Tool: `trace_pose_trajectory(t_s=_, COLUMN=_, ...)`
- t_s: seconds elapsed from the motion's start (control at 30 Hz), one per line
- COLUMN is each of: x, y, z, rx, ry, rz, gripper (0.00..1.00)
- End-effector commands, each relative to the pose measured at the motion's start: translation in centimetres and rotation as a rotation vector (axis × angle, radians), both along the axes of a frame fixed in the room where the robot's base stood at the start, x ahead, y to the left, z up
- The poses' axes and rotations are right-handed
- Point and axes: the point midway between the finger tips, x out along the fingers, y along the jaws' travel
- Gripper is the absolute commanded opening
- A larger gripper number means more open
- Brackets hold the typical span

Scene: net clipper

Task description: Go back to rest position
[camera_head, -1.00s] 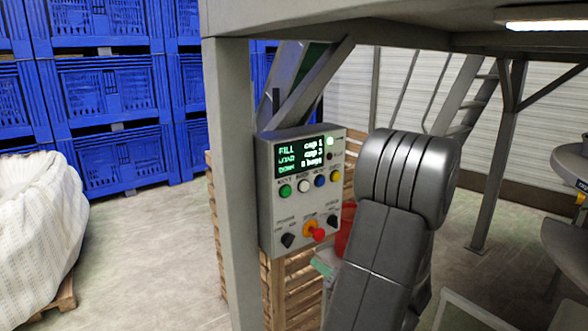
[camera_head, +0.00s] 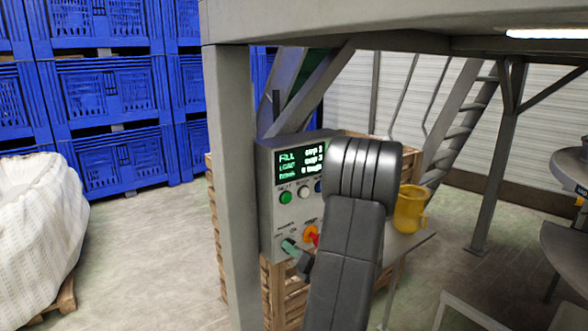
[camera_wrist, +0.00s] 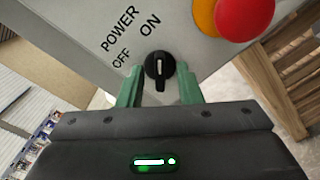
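The control panel (camera_head: 264,200) is a grey box with a green-text screen, coloured buttons and an orange-and-red stop button (camera_head: 310,235); my arm covers its right part. In the wrist view the black power knob (camera_wrist: 158,68) has its white mark pointing up, toward the ON label. My gripper (camera_wrist: 160,90) has its green fingers apart on either side of the knob; I cannot tell whether they touch it. In the head view my gripper (camera_head: 297,252) is at the panel's lower left, partly hidden by my arm.
A grey post (camera_head: 232,180) stands just left of the panel. A yellow mug (camera_head: 410,208) is on a small table right of my arm. Wooden crates (camera_head: 285,300) are under the panel.

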Motion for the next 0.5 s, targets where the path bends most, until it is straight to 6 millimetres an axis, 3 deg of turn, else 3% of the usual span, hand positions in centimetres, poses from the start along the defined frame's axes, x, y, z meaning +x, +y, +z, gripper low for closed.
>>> trace_pose_trajectory(t_s=0.03, x=-0.07, y=-0.08, z=-0.67, rx=-0.043, ry=-0.033, rz=-0.001, gripper=0.32)
trace_pose_trajectory(t_s=0.5, x=-0.08, y=-0.14, z=-0.59, rx=-0.451, ry=-0.330, rz=-0.001, gripper=0.32)
